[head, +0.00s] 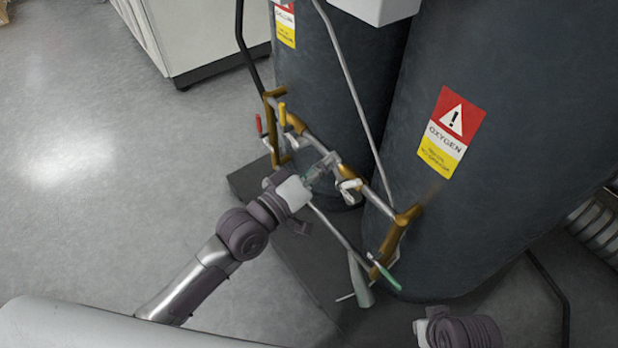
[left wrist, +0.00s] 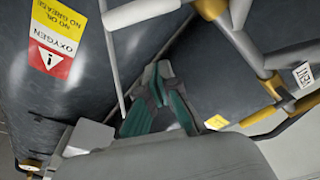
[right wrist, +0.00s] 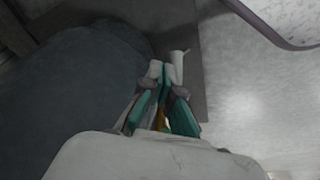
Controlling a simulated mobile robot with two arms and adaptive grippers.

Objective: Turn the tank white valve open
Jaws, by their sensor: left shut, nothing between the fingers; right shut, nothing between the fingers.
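The white valve handle (head: 349,185) sits on the pipe in front of the dark tanks. A white handle at the top of the left wrist view (left wrist: 140,12) appears to be the same one. My left gripper (head: 326,166) is shut and empty, with its fingertips close to the pipe just up and left of the white handle; contact cannot be told. Its fingers also show in the left wrist view (left wrist: 157,72). My right gripper is shut and empty in the right wrist view (right wrist: 166,75), low beside a dark tank surface.
Red (head: 258,124), yellow (head: 282,114) and green (head: 384,276) valve handles share the brass-and-steel pipe frame. Two dark tanks (head: 530,130) with oxygen labels stand behind it. A thin pole rises close to the left gripper. Open floor (head: 100,190) lies to the left.

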